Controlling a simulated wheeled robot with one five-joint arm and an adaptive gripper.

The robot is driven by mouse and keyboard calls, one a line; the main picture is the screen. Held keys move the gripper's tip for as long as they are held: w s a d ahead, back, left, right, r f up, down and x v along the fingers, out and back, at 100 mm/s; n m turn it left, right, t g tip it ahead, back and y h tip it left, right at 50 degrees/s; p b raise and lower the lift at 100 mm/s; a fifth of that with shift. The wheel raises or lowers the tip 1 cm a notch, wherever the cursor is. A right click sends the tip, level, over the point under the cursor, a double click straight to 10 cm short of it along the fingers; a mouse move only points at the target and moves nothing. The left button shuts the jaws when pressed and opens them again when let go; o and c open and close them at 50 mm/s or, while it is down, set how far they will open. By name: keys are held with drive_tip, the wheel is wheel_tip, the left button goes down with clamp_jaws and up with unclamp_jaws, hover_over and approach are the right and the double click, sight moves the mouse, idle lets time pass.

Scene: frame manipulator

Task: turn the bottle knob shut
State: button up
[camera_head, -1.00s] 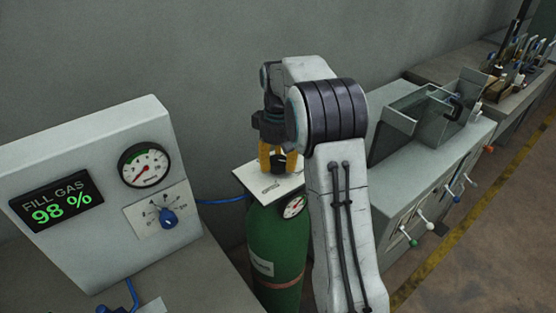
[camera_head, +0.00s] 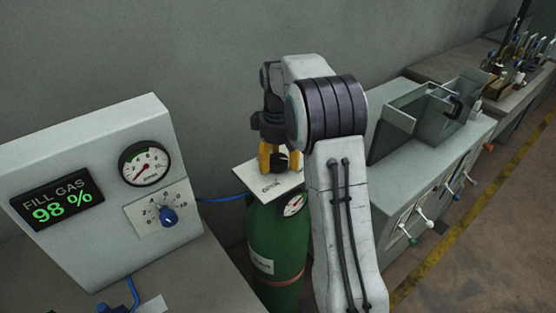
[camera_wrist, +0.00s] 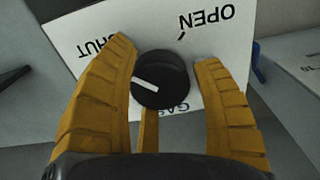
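The bottle knob (camera_wrist: 160,79) is round and black with a white pointer line. The knob sits on a white plate (camera_wrist: 165,22) marked OPEN at upper right and SHUT at upper left, the lettering upside down. My gripper (camera_wrist: 165,52) has its yellow fingers on either side of the knob. The left finger overlaps or borders its edge; a narrow gap shows at the right finger. In the head view my gripper (camera_head: 279,158) is over the plate on the green bottle (camera_head: 277,242).
A grey panel (camera_head: 85,145) at left reads FILL GAS 98 % and carries a gauge (camera_head: 144,163) and a blue knob (camera_head: 168,217). A blue hose (camera_head: 222,199) runs toward the bottle. A grey bench (camera_head: 400,165) stands at right, with the wall behind.

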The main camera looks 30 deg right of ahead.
sight(278, 158)
drive_tip(key=shift+o, duration=1.4)
drive_tip(key=shift+r, duration=0.1)
drive_tip(key=shift+w, duration=0.1)
wheel_tip(278, 158, up, 12)
